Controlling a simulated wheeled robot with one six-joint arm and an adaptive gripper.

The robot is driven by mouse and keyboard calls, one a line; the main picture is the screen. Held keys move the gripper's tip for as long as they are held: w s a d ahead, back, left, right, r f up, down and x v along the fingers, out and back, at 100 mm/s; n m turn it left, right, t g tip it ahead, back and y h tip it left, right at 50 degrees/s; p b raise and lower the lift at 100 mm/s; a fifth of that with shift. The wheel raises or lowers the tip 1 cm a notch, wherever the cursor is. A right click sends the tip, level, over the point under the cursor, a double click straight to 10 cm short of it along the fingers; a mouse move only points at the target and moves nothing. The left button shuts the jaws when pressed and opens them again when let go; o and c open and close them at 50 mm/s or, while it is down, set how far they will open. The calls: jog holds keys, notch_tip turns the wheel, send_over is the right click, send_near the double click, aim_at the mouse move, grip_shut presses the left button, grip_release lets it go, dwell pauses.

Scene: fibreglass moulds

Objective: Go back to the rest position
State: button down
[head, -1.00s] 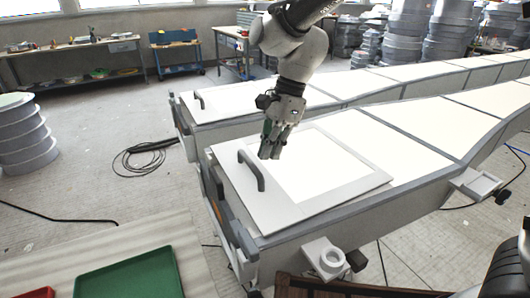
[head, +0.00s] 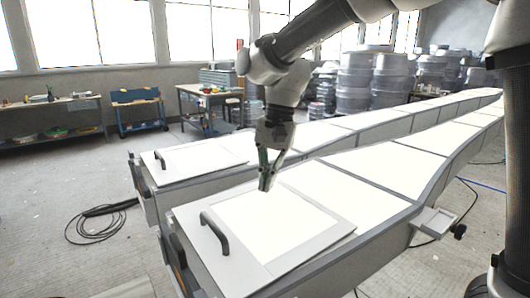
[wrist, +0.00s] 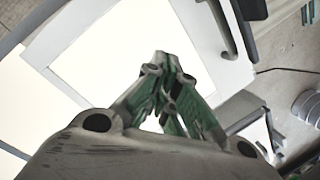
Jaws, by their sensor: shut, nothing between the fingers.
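My gripper (head: 267,182) hangs over the near mould in the head view, its fingers pointing down. It also shows in the wrist view (wrist: 166,62), with its green-sided fingers brought together and nothing between them. Below it is the near mould's white lid panel (head: 298,250), which has a grey border and a dark handle (head: 214,232) at its left end. The gripper is to the right of this handle and looks apart from it. How high the fingertips are above the panel is hard to tell.
A second long mould (head: 200,160) with its own handle (head: 160,160) lies behind. Workbenches (head: 50,121) stand along the wall. Stacked grey drums (head: 368,80) are at the back. A black cable coil (head: 100,222) lies on the floor at left, with open floor around it.

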jog(key=s+d+r+n+t, duration=0.1)
jog(key=s+d, duration=0.4)
jog(key=d, duration=0.7)
jog(key=s+d+r+n+t+h, duration=0.1)
jog(key=s+d+t, duration=0.2)
jog(key=d, duration=0.9)
jog(key=s+d+r+n+t, duration=0.1)
jog(key=s+d+t, duration=0.1)
jog(key=s+d, duration=0.5)
jog(key=d, duration=0.5)
jog(key=shift+d+h, duration=0.2)
jog(key=shift+h, duration=0.2)
